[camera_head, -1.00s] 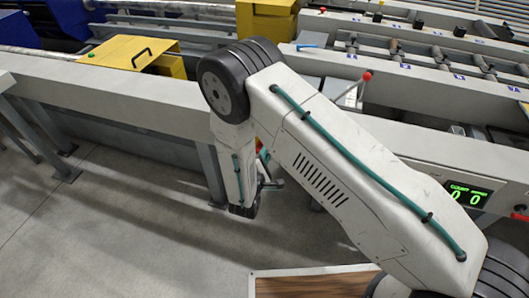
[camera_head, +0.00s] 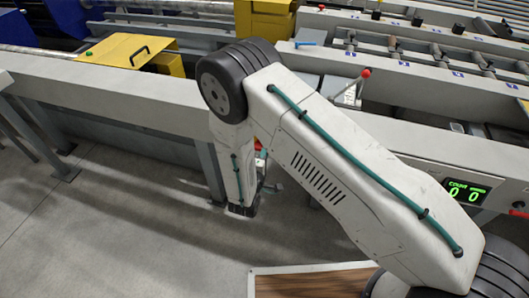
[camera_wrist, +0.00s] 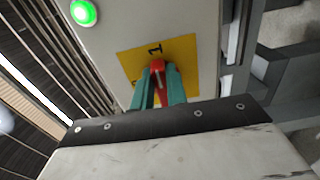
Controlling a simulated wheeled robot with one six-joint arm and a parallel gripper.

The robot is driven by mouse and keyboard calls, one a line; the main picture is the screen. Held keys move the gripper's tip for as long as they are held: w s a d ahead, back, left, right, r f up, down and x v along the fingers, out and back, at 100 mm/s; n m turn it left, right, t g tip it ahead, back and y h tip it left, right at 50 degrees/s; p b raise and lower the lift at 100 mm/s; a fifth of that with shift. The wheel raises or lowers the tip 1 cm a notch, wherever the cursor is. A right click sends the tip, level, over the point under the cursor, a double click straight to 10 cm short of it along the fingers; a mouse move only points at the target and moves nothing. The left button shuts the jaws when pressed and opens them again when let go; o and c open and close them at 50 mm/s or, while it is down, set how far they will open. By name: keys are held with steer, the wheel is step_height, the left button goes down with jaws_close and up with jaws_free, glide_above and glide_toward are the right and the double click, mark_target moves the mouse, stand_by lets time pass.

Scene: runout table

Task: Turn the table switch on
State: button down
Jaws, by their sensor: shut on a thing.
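The table switch (camera_wrist: 157,66) has a red handle on a yellow plate (camera_wrist: 131,62) in the wrist view. A dark "1" mark shows on the plate beyond the handle, and another mark at its left edge is partly seen. My gripper (camera_wrist: 160,76) has its two teal fingers closed on either side of the red handle. The fingers hide part of the handle, so I cannot tell its exact turn. In the head view, my arm hides the switch and most of the gripper.
A lit green button (camera_wrist: 83,12) sits on the same panel. In the head view, a counter display (camera_head: 466,192) reads 0 and 0 on the table's front. A red-knobbed lever (camera_head: 366,73) stands behind my arm. Open floor (camera_head: 110,230) lies at left.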

steer(key=c, duration=1.4)
jaws_free()
steer(key=shift+s, duration=0.15)
steer(key=v, duration=0.7)
steer(key=shift+s+a, duration=0.15)
steer(key=shift+s, duration=0.1)
